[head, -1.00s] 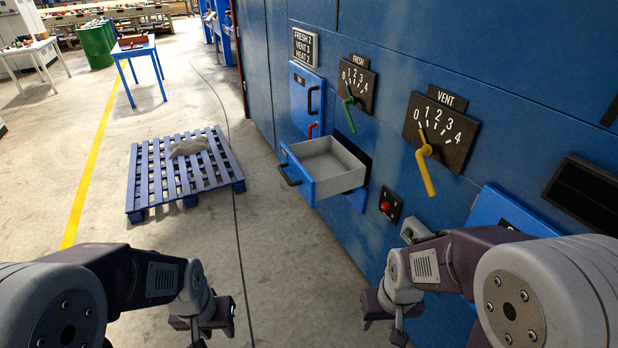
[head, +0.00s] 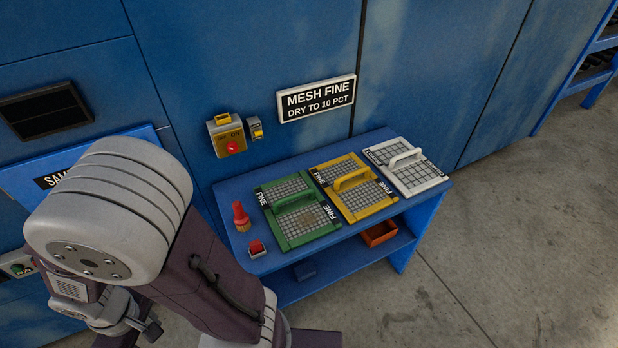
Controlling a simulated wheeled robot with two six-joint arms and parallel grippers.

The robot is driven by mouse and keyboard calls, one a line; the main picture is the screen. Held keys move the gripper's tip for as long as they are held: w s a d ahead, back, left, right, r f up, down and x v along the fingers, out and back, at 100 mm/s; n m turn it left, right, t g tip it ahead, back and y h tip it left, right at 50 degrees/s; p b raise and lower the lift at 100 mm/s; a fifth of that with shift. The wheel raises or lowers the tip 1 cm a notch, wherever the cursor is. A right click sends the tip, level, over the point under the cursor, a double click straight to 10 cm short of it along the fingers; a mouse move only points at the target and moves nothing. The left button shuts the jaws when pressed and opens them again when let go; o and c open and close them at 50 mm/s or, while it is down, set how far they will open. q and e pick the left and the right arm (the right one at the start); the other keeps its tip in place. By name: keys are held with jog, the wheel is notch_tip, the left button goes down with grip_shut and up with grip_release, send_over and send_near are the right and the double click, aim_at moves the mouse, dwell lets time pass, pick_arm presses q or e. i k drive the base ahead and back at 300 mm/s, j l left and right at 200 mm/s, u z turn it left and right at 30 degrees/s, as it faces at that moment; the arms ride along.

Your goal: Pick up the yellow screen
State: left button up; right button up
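The yellow screen (head: 350,187) is a flat mesh panel with a yellow frame and a raised yellow handle. It lies on a blue bench (head: 240,264) against the blue wall, between a green screen (head: 297,212) and a white screen (head: 407,167). It bears FINE labels. My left gripper is out of view.
A red brush (head: 241,217) and a small red block-like item (head: 257,248) lie left of the green screen. An orange bin (head: 379,233) sits on the lower shelf. A MESH FINE sign (head: 316,98) and a switch box (head: 225,135) are on the wall. Floor right of the bench is clear.

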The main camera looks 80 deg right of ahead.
aim_at(357, 192)
jog(key=k+l+z, duration=0.3)
jog(key=l, duration=0.35)
jog(key=k+l+z, duration=0.1)
jog(key=k+l, duration=0.2)
jog(key=k+l+z, duration=0.15)
jog(key=l, duration=0.3)
jog(key=k+l+z, duration=0.15)
jog(key=l, duration=0.25)
